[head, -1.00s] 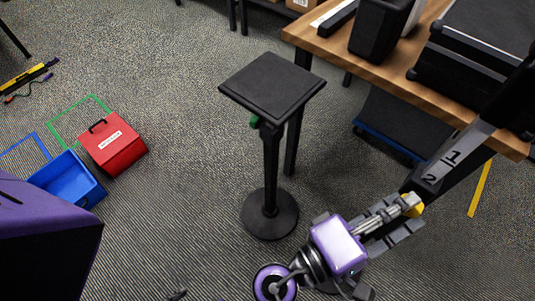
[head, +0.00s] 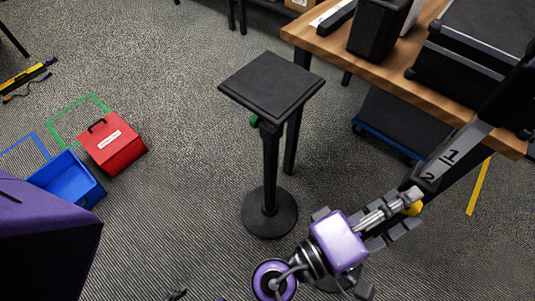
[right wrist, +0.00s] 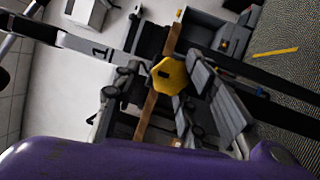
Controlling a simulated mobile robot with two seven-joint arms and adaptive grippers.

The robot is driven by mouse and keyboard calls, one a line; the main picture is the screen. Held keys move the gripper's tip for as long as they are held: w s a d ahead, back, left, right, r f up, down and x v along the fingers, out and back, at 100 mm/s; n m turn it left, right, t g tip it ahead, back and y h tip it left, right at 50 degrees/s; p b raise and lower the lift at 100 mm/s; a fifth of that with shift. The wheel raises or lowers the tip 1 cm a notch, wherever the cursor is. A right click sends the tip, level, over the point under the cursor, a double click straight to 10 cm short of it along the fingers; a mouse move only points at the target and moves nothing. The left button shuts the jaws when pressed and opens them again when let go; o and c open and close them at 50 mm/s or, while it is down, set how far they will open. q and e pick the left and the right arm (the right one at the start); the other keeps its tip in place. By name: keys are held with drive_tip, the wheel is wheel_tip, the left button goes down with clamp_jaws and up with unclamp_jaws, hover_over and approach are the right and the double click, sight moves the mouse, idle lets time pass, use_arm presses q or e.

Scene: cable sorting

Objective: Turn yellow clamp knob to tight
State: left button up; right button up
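The yellow clamp knob (head: 413,208) sits on the lower part of a dark post with a grey label marked 1 and 2 (head: 452,155). It shows as a yellow many-sided knob (right wrist: 169,75) in the middle of the right wrist view. My right gripper (head: 408,207) reaches up to the knob, with its fingers on either side of it. The fingers are spread in the right wrist view (right wrist: 165,82), with a gap at the left; I cannot tell whether the right finger touches the knob. Part of the knob is hidden by a finger in the head view. My left gripper is not in view.
A wooden table (head: 400,80) with black cases stands at the upper right. A black pedestal stand (head: 272,88) is left of my right arm. A red box (head: 112,146) and a blue bin (head: 66,181) lie at the left. Carpet is clear between them.

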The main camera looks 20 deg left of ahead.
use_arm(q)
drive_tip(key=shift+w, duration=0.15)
use_arm(e)
drive_tip(key=shift+f, duration=0.1)
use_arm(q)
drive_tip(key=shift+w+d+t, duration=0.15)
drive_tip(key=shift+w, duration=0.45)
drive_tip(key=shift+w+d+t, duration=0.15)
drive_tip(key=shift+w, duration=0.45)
use_arm(e)
drive_tip(key=v, duration=1.2)
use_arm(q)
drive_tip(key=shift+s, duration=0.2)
